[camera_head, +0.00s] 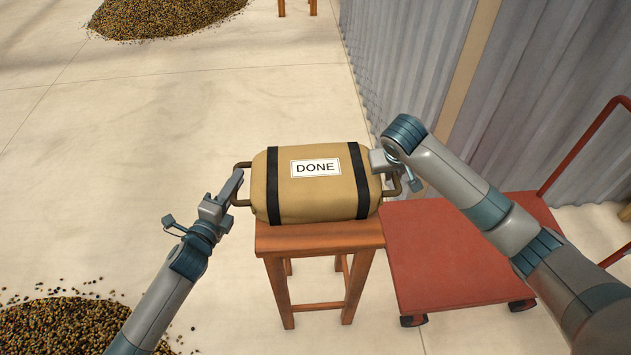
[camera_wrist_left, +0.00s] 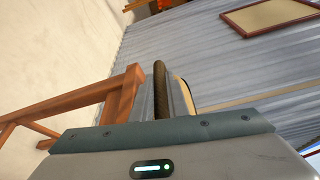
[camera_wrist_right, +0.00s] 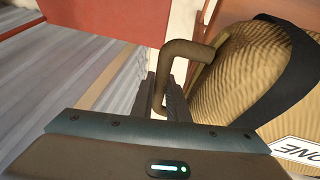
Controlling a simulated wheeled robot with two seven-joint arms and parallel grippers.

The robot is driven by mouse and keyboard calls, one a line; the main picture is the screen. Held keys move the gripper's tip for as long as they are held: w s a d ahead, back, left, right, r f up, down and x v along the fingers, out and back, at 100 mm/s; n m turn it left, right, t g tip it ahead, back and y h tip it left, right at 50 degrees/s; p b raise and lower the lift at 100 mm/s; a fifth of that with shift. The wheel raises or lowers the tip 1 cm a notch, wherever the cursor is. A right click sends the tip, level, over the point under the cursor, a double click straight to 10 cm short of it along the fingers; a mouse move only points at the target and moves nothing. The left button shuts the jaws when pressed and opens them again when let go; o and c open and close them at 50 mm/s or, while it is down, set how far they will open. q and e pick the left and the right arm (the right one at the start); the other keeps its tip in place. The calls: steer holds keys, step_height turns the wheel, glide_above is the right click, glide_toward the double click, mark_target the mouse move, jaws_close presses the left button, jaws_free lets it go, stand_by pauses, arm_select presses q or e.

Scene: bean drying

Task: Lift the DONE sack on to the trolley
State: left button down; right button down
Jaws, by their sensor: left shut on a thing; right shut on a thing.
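The tan DONE sack (camera_head: 275,184), with two dark straps and a white label, sits on a wooden stool (camera_head: 320,237) in the head view. It has a brown handle at each end. My left gripper (camera_head: 236,188) is shut on the left handle (camera_wrist_left: 160,88). My right gripper (camera_head: 388,172) is shut on the right handle (camera_wrist_right: 187,54), and the sack also fills the right side of the right wrist view (camera_wrist_right: 245,75). The red trolley (camera_head: 440,265) stands on the floor just right of the stool, its deck lower than the stool top. My right forearm hides part of the deck.
A red push bar (camera_head: 583,143) rises at the trolley's right end. A corrugated wall (camera_head: 540,95) stands behind it. Bean heaps lie at the lower left (camera_head: 62,325) and far back (camera_head: 160,15). Pale floor to the left is mostly clear.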

stand_by(0.9)
arm_select(q)
steer(key=shift+w+r, duration=0.1)
steer(key=shift+r, duration=0.1)
arm_select(e)
steer(key=shift+w+r, duration=0.15)
steer(key=shift+r, duration=0.05)
arm_select(q)
steer(key=shift+r+p, duration=0.15)
steer(key=shift+p, duration=0.15)
arm_select(e)
steer(key=shift+r, duration=0.15)
